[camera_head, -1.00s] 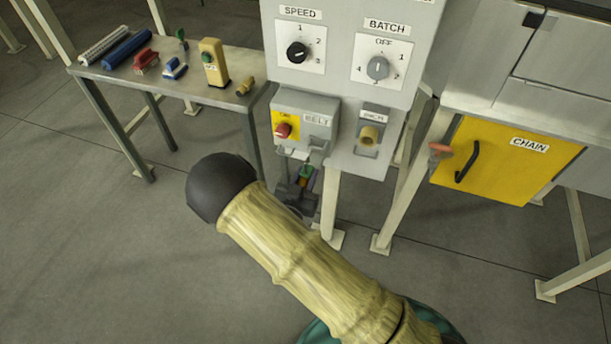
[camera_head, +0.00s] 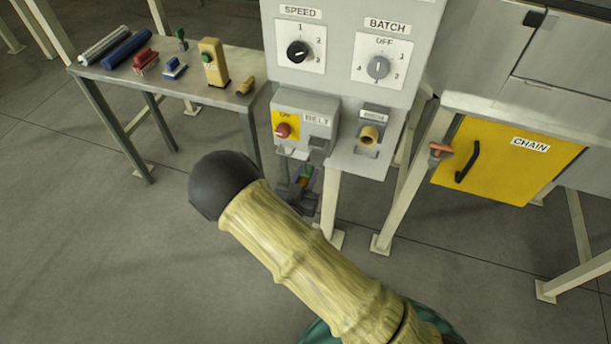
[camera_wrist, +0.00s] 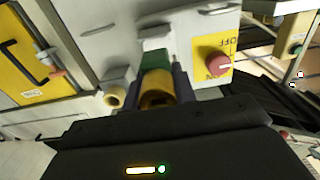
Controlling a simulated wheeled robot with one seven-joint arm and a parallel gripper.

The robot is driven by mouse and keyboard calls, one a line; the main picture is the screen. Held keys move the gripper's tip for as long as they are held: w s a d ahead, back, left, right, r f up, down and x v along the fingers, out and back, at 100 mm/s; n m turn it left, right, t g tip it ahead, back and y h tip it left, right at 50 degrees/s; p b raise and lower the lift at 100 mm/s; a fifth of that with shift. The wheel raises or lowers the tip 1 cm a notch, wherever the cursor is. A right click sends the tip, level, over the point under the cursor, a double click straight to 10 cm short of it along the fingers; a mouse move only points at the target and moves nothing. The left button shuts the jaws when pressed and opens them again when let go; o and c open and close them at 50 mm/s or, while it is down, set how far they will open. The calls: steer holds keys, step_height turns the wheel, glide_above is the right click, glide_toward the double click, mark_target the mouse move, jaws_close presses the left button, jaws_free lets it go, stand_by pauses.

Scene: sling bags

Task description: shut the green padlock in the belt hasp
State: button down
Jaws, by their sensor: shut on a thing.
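My gripper (camera_head: 301,187) is below the grey belt box (camera_head: 307,99), mostly behind my arm in the head view. Its dark fingers are shut on the green padlock (camera_wrist: 156,63), which shows as a small green patch in the head view (camera_head: 307,170). A brass-coloured part (camera_wrist: 157,91) sits on its near side in the wrist view. The belt hasp (camera_head: 318,150) seems to be the grey piece at the box's lower edge, just above the padlock. I cannot tell whether the shackle is through it or open. The red switch (camera_head: 283,130) on its yellow plate points to OFF in the wrist view.
A brass-coloured knob (camera_head: 369,135) is right of the belt box. The yellow CHAIN door (camera_head: 530,180) with a black handle is further right. A side table (camera_head: 110,74) at left holds brushes, a yellow box and small parts. The floor in front is clear.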

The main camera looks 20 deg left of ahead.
steer(key=shift+w+d+b, duration=0.15)
steer(key=shift+w+b, duration=0.15)
steer(key=shift+w, duration=1.55)
steer(key=shift+w+d+b, duration=0.15)
steer(key=shift+w+b, duration=0.15)
steer(key=shift+w, duration=1.5)
steer(key=shift+f, duration=0.15)
steer(key=shift+c, duration=2.1)
jaws_free()
steer(key=shift+s, duration=0.1)
steer(key=shift+s+a, duration=0.15)
steer(key=shift+s, duration=1.55)
steer(key=shift+s+a, duration=0.1)
steer(key=shift+s, duration=1.6)
